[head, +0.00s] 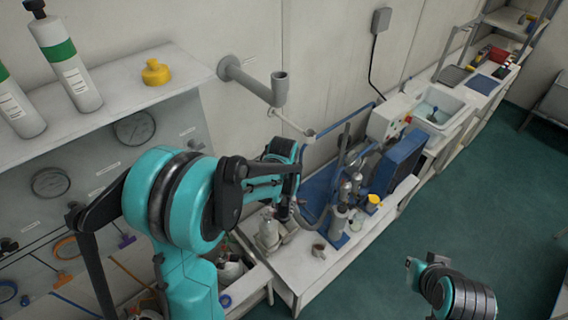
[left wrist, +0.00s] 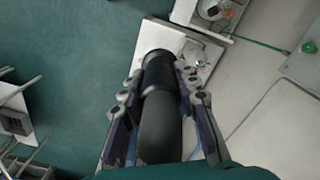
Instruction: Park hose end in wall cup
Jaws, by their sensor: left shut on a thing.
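The wall cup (head: 279,88) is a grey, open-topped cup at the end of a pipe arm that comes out of the wall, in the upper middle of the head view. My left gripper (head: 285,208) is below it, low over the bench and partly hidden by its own arm. In the left wrist view my left gripper (left wrist: 162,112) is shut on the dark, cylindrical hose end (left wrist: 160,80), with a finger on each side. The hose end is apart from the cup.
A white bench (head: 318,270) with pumps and a blue panel (head: 398,160) stands along the wall. A shelf (head: 120,92) at upper left holds white-and-green cylinders and a yellow knob (head: 155,72). A thin wall bracket (head: 292,123) sits below the cup.

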